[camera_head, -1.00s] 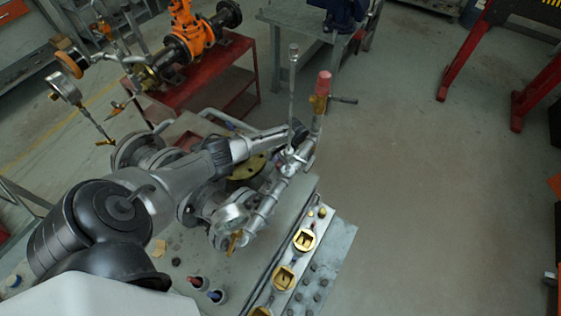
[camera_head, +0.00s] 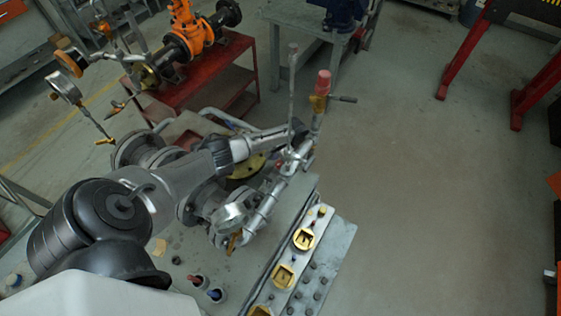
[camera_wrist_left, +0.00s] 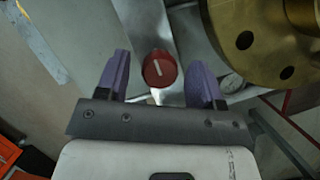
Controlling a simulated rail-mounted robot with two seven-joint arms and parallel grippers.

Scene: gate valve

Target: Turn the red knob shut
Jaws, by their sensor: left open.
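The red knob (camera_wrist_left: 159,69) is round, with a white line across its face that runs nearly up and down, leaning slightly. It sits between the two purple fingers of my left gripper (camera_wrist_left: 158,58) in the left wrist view. The fingers are open, with a visible gap on each side of the knob. In the head view, my left arm reaches over the pipework, and its gripper (camera_head: 292,150) is at the silver pipe (camera_head: 262,210). Its fingers are too small to make out there. My right gripper is not in view.
A brass flange (camera_wrist_left: 265,40) with bolt holes is close to the right finger in the wrist view. In the head view, a brass valve with a red cap (camera_head: 323,82) stands beyond the gripper. Open floor lies to the right.

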